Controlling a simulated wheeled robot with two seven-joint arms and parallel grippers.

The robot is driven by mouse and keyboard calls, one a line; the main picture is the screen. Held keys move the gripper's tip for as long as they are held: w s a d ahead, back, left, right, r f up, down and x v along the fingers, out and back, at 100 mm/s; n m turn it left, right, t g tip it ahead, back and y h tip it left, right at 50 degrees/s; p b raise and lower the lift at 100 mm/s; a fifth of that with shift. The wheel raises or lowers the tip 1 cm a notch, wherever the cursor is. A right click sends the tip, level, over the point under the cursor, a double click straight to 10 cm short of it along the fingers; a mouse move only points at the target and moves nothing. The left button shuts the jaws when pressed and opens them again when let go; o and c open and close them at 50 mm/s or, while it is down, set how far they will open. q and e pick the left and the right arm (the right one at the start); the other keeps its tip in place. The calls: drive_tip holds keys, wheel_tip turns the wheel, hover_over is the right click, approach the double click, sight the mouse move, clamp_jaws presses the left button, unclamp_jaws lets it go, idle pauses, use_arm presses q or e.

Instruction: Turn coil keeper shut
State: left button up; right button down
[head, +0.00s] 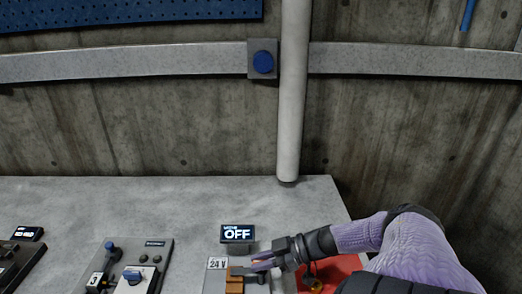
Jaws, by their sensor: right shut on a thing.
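At the bottom centre, a grey panel carries an orange-brown coil block (235,284) and a "24 V" label (217,263). A dark grey bar (242,272), which looks like the coil keeper, lies across the top of the coil. My right gripper (262,265) comes in from the right and is shut on the keeper, its fingers partly hiding it. A small display (237,233) behind the panel reads "OFF". How far the keeper is turned is too small to tell. My left gripper is not in view.
A panel with a lever and a blue knob (132,274) stands on the grey bench (120,205) left of the coil panel. A red part (342,268) lies under my right wrist. A pipe (292,90) and a blue wall button (263,62) are behind. The bench's back is clear.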

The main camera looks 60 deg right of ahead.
drive_tip(key=shift+f, duration=0.1)
drive_tip(key=c, duration=0.6)
unclamp_jaws()
drive_tip(key=p+v, duration=0.2)
drive_tip(key=v, duration=0.8)
drive_tip(key=shift+a, duration=0.1)
drive_tip(key=shift+p, duration=0.3)
